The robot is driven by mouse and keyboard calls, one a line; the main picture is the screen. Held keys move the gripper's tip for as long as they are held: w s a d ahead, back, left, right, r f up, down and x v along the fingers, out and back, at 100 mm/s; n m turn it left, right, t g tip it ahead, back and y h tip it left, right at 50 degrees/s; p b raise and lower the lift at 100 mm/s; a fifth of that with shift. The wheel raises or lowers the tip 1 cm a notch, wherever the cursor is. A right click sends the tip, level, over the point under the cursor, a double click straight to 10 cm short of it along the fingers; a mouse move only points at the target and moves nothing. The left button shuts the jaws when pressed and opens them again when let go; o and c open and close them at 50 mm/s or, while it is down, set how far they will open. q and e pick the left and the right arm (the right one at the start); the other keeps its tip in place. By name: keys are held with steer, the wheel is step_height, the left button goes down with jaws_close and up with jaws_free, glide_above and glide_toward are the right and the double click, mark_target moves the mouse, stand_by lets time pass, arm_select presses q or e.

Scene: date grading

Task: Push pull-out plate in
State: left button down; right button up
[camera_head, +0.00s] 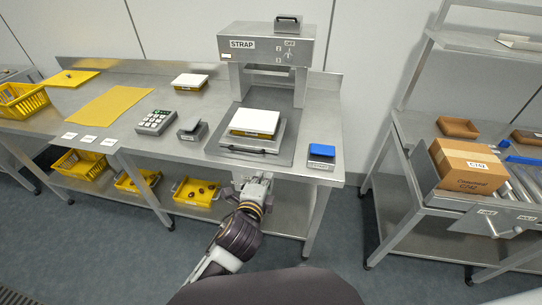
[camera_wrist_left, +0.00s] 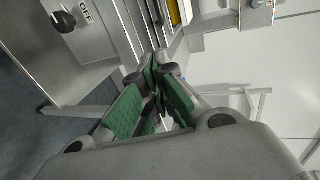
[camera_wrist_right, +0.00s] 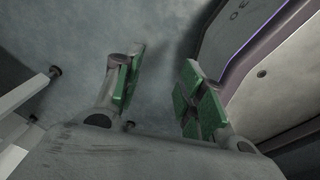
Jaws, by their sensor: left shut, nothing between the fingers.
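The pull-out plate (camera_head: 280,136) lies under the strap machine (camera_head: 262,44) on the steel bench, with a dark handle (camera_head: 248,150) along its front edge. A yellow box with a white top (camera_head: 255,122) sits on the plate. My left gripper (camera_head: 256,178) is at the bench's front edge, just before the handle; I cannot tell whether it touches. In the left wrist view its green-padded fingers (camera_wrist_left: 160,92) are together with nothing between them. My right gripper (camera_wrist_right: 160,85) shows only in its own wrist view, with its fingers apart and empty above the floor.
A blue-topped block (camera_head: 322,150) stands right of the plate. A small scale (camera_head: 193,130) and a keypad (camera_head: 156,122) stand left of it. Yellow crates (camera_head: 196,192) sit on the shelf below. A cart with a cardboard box (camera_head: 467,166) is at right.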

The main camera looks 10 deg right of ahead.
arm_select(q)
glide_toward(274, 151)
steer(key=shift+w+f, duration=0.8)
steer(key=shift+f, duration=0.05)
steer(key=shift+w+d, duration=0.35)
steer(key=shift+w, duration=0.25)
steer(key=shift+w+d, duration=0.35)
steer(key=shift+w, duration=0.25)
steer(key=shift+x, duration=0.85)
steer(key=shift+w+r, duration=0.1)
steer(key=shift+w, duration=0.15)
arm_select(e)
steer(key=shift+w+a+f, duration=0.1)
steer(key=shift+w+a, duration=0.1)
steer(key=shift+a, duration=0.35)
steer(key=shift+w+a, duration=0.15)
steer(key=shift+a, duration=0.35)
